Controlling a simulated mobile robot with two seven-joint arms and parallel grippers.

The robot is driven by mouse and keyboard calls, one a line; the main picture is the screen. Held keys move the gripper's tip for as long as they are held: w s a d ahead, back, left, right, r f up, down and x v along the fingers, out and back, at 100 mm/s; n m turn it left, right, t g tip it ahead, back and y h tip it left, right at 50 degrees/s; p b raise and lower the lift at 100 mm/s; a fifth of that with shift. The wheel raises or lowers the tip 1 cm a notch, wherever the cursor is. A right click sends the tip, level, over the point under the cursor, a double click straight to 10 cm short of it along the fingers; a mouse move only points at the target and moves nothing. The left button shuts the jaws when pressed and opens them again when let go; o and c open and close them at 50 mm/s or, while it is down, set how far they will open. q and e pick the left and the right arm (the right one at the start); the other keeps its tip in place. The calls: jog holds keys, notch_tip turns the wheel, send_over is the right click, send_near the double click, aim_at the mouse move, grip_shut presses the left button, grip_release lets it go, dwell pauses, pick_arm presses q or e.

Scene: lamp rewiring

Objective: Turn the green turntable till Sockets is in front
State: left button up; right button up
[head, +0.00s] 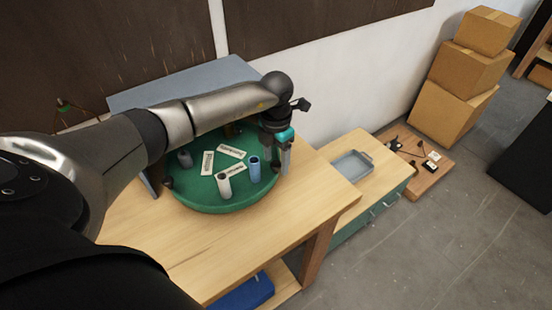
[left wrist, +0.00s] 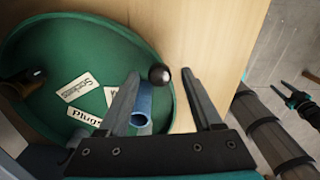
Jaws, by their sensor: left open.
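The round green turntable (head: 205,203) stands on the wooden bench; its left part fills much of the left wrist view (left wrist: 130,40). It carries cups and white labels. In the left wrist view the Sockets label (left wrist: 75,87) lies toward the middle, the Plugs label (left wrist: 84,117) below it, and a third is mostly hidden by a finger. A dark round knob (left wrist: 159,75) stands at the turntable's rim. My left gripper (head: 281,165) is open at the right rim, its fingers on either side of the knob, with gaps visible.
A blue cup (head: 255,172) and a white cup (head: 224,188) stand near the turntable's front right. A grey tray (head: 352,163) sits on the lower cabinet to the right. Cardboard boxes (head: 455,85) are stacked at the wall. The bench front (head: 240,245) is clear.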

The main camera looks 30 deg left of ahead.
pick_arm(q)
jog(key=shift+f, duration=0.2)
jog(key=shift+c, duration=0.2)
grip_shut()
jog(key=shift+r, duration=0.1)
dwell(1.1)
